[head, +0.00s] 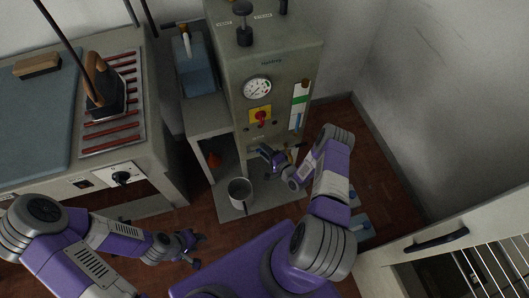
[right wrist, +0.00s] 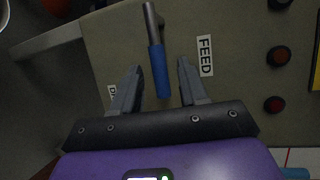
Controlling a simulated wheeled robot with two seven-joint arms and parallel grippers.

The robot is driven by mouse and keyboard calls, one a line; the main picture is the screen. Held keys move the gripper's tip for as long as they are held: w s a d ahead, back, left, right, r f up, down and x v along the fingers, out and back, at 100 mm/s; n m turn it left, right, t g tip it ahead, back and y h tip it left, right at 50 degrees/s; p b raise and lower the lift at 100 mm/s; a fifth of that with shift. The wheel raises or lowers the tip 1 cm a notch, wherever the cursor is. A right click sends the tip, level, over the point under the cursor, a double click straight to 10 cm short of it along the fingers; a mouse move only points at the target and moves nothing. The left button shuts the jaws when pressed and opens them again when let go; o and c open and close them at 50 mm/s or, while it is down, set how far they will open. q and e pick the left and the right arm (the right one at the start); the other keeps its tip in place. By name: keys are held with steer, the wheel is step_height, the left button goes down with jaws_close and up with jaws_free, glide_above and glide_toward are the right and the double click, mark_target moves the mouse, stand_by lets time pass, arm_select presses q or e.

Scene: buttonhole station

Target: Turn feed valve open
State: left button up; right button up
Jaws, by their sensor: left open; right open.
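The feed valve handle (right wrist: 158,68) is a lever with a blue sleeve on a metal rod, beside the FEED label (right wrist: 205,56) on the panel in the right wrist view. My right gripper (right wrist: 158,72) is open, with one finger on each side of the blue sleeve. I see no finger touching it, and depth is hard to judge. In the head view my right gripper (head: 273,159) is at the lower front of the station (head: 285,60) and hides the handle. My left gripper (head: 188,245) is open and empty over the floor.
A grey mug (head: 240,192) stands on the station's base below my right gripper. A gauge (head: 257,88) and a red switch on a yellow plate (head: 260,115) are above. Buttons (right wrist: 278,56) sit right of the label. An iron (head: 104,90) stands on the left bench.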

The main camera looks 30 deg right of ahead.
steer(key=shift+w, duration=0.25)
steer(key=shift+c, duration=0.2)
jaws_close()
steer(key=shift+s, duration=0.1)
